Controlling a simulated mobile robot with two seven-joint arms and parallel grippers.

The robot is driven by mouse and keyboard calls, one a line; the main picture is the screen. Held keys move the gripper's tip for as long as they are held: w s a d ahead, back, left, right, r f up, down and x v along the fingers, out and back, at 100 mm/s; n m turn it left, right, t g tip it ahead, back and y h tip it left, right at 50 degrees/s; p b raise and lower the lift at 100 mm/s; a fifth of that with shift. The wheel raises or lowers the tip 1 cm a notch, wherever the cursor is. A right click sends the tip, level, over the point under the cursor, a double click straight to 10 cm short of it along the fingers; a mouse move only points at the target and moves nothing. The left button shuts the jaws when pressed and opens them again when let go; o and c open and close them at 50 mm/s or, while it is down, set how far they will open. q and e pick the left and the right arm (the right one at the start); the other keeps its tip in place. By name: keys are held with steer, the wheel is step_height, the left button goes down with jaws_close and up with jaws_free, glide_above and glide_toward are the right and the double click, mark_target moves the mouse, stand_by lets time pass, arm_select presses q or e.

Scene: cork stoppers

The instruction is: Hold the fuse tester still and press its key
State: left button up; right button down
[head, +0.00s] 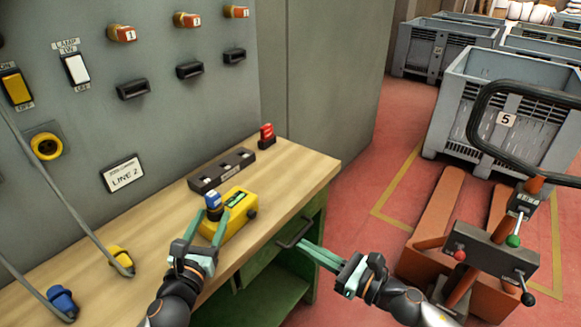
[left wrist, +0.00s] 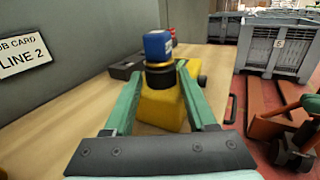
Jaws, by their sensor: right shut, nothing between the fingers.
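The yellow fuse tester (head: 226,226) lies on the wooden bench, with a dark green label or display (head: 236,200) on top. A black knob, possibly its key, (head: 252,213) sticks out at its right end. A blue capped piece (head: 213,200) stands upright in a black collar on the tester; it also shows in the left wrist view (left wrist: 158,46). My left gripper (head: 208,217) is open, its fingers on either side of the collar; I cannot tell whether they touch it. My right gripper (head: 303,243) is shut and empty, beyond the bench's front edge, right of the tester.
Yellow (head: 121,260) and blue (head: 62,302) plugs with cables are at left. A cabinet handle (head: 294,232) is close to my right fingertips. An orange pallet truck (head: 472,270) stands at right.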

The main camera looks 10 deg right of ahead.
arm_select(q)
steer(key=o, duration=0.3)
